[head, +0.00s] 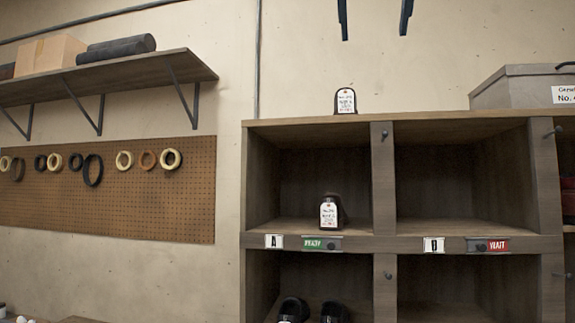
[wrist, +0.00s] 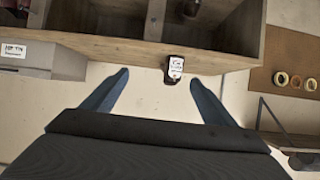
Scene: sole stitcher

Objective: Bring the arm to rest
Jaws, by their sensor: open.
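My gripper (head: 374,37) hangs into the top of the head view, its two dark fingers apart with bare wall between them. In the wrist view my gripper (wrist: 159,75) is open, with nothing held between its fingers. A dark tagged item (head: 345,101) stands on top of the wooden cubby shelf (head: 300,122). In the wrist view, which looks upside down, this item (wrist: 173,72) shows near one fingertip, apart from it as far as I can tell. The rest of my arm is out of the head view.
A second tagged item (head: 331,213) stands in the compartment above label A (head: 274,241). The compartment above label B (head: 434,244) looks empty. Dark shoes (head: 312,309) sit below A. A grey box (head: 520,87) stands on the shelf's right end. A wall shelf (head: 110,75) juts out left.

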